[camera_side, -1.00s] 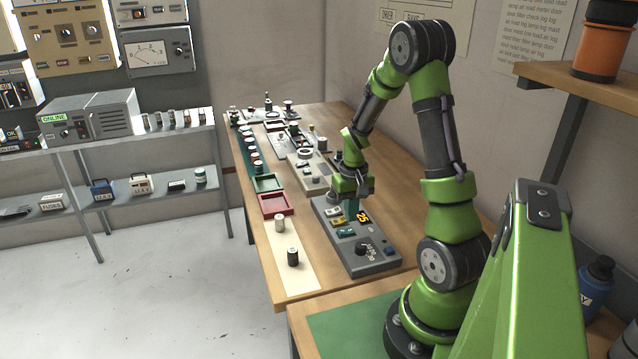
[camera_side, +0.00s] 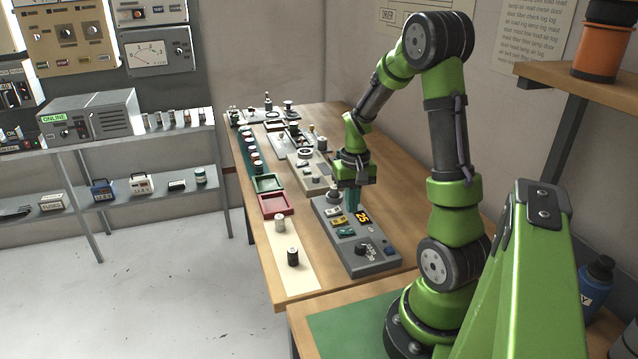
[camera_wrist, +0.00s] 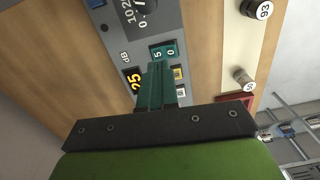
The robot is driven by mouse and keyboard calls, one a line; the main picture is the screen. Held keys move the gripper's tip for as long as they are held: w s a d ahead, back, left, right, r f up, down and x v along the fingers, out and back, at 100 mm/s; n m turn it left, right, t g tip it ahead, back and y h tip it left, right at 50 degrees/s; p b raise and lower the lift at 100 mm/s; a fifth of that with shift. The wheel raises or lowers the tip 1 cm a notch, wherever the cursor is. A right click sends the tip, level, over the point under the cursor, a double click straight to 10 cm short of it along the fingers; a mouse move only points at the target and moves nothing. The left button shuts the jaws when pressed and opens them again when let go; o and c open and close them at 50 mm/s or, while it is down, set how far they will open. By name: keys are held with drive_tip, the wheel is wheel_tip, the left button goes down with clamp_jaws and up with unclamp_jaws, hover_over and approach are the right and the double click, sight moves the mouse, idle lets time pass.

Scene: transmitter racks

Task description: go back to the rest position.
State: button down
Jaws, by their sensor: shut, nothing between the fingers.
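My gripper (camera_side: 352,200) is shut and empty, its teal fingers pointing down just above the grey control box on the bench. In the wrist view the shut fingers (camera_wrist: 156,85) reach over the box's face. The grey control box (camera_side: 376,262) has a lit yellow "25" display (camera_side: 362,216), a dark knob (camera_side: 361,249) and small coloured tiles beside the display. The wrist view shows the display (camera_wrist: 133,80), the knob (camera_wrist: 138,8) and a teal tile (camera_wrist: 163,51) marked 5 and 0. The fingers hide part of the box there.
A red tray (camera_side: 289,204) and a green tray (camera_side: 267,184) lie left of the box. A white-topped cylinder (camera_side: 280,224) and a black one (camera_side: 293,257) stand on a pale strip. Several parts crowd the bench's far end. A wall shelf (camera_side: 560,78) is at right.

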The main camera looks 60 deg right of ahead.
drive_tip(key=a+r+n+t, duration=0.2)
drive_tip(key=a+r, duration=0.3)
drive_tip(key=a, duration=0.3)
drive_tip(key=s+a+r+n+t+y, duration=0.1)
drive_tip(key=a+r+n+t, duration=0.1)
drive_tip(key=a+r, duration=0.4)
drive_tip(key=a+r+n+t, duration=0.1)
drive_tip(key=a+r+t, duration=0.2)
drive_tip(key=a, duration=0.9)
wheel_tip(320, 180, up, 3)
drive_tip(key=shift+s+r+n+y, duration=0.2)
drive_tip(key=shift+s+n+y, duration=0.05)
drive_tip(key=shift+n+y, duration=0.15)
